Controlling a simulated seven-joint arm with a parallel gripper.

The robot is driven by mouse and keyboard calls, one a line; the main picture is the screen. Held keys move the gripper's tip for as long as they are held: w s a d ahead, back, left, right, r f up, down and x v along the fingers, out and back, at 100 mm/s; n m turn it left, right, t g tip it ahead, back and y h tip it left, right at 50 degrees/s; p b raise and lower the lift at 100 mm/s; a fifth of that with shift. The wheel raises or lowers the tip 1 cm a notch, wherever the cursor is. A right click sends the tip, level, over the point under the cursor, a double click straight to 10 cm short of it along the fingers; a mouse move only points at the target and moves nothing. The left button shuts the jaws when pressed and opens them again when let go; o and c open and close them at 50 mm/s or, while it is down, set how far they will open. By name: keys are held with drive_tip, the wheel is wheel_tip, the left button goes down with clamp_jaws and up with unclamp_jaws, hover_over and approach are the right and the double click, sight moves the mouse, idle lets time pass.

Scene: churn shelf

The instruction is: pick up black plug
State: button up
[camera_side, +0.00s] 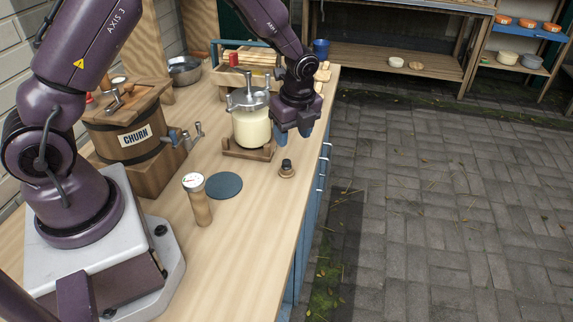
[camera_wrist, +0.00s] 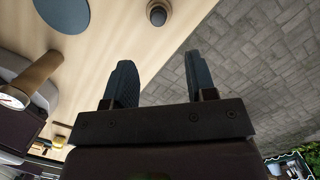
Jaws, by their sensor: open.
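The black plug (camera_side: 286,163) sits on a small wooden base on the bench, near its right edge in the side view. In the wrist view the plug (camera_wrist: 158,15) shows at the top, beyond the fingertips and roughly above the gap between them. My gripper (camera_side: 294,138) is open and empty, with blue fingers. In the side view it hangs behind the plug, next to the cream jar, and is apart from the plug. In the wrist view my gripper (camera_wrist: 160,78) shows two separate fingers over the bench edge.
A cream-filled jar (camera_side: 252,129) in a wooden cradle stands left of my gripper. A dark round mat (camera_side: 223,185) and a wooden post with a dial (camera_side: 200,205) stand left of the plug. The churn barrel (camera_side: 128,135) is further left. The bench front is clear.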

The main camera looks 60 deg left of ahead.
hover_over(287, 161)
drive_tip(key=d, duration=0.2)
wheel_tip(287, 161, down, 4)
drive_tip(key=shift+a+f, duration=0.1)
drive_tip(key=shift+a, duration=0.05)
drive_tip(key=f, duration=0.1)
drive_tip(key=a+f, duration=0.1)
drive_tip(key=f, duration=0.3)
drive_tip(key=shift+a, duration=0.3)
clamp_jaws()
